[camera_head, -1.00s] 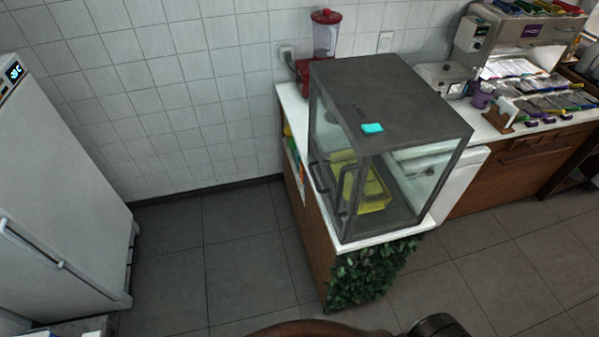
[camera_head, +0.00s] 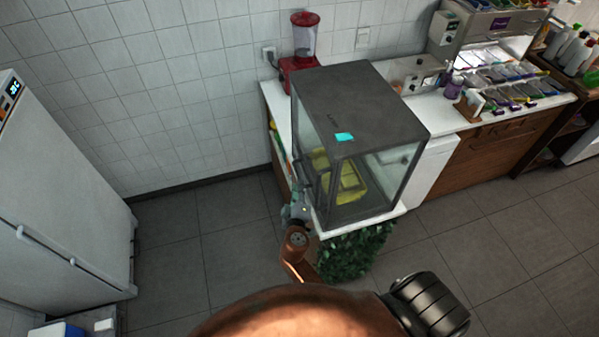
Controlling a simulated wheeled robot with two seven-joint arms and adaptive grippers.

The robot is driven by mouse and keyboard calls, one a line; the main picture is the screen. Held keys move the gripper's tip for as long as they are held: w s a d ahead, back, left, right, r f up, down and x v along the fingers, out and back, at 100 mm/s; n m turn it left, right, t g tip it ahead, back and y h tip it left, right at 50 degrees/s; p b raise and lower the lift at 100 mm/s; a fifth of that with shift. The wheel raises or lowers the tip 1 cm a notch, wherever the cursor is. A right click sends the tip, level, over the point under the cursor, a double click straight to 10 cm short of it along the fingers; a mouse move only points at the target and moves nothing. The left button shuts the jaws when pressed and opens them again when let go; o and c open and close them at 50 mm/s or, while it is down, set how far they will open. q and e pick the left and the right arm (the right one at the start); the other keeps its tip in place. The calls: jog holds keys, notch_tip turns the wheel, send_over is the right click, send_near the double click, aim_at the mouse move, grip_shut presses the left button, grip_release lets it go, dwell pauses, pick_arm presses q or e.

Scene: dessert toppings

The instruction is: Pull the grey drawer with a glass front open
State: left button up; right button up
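The grey-framed glass case (camera_head: 360,108) stands on the white counter, with a dark solid top and a cyan tag (camera_head: 344,137). A dark handle is on its left-facing glass side, close to my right gripper (camera_head: 297,208). This glass side appears closed. A yellow tray (camera_head: 345,185) shows inside through the glass. My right gripper is at the case's lower left corner, beside the handle. It is small and dark here, so I cannot tell whether it is open, or whether it touches the handle. My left gripper is not in view.
A red blender (camera_head: 303,45) stands behind the case. Green foliage (camera_head: 352,252) hangs at the counter's front corner. A white fridge (camera_head: 60,200) stands at far left, with free tiled floor between it and the counter. Topping trays (camera_head: 505,85) lie to the right.

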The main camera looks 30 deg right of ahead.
aim_at(298, 173)
jog(key=x, duration=0.7)
jog(key=shift+w+d+p, duration=0.1)
jog(key=shift+w+p, duration=0.1)
jog(key=shift+p, duration=0.2)
jog(key=shift+c, duration=0.4)
grip_shut()
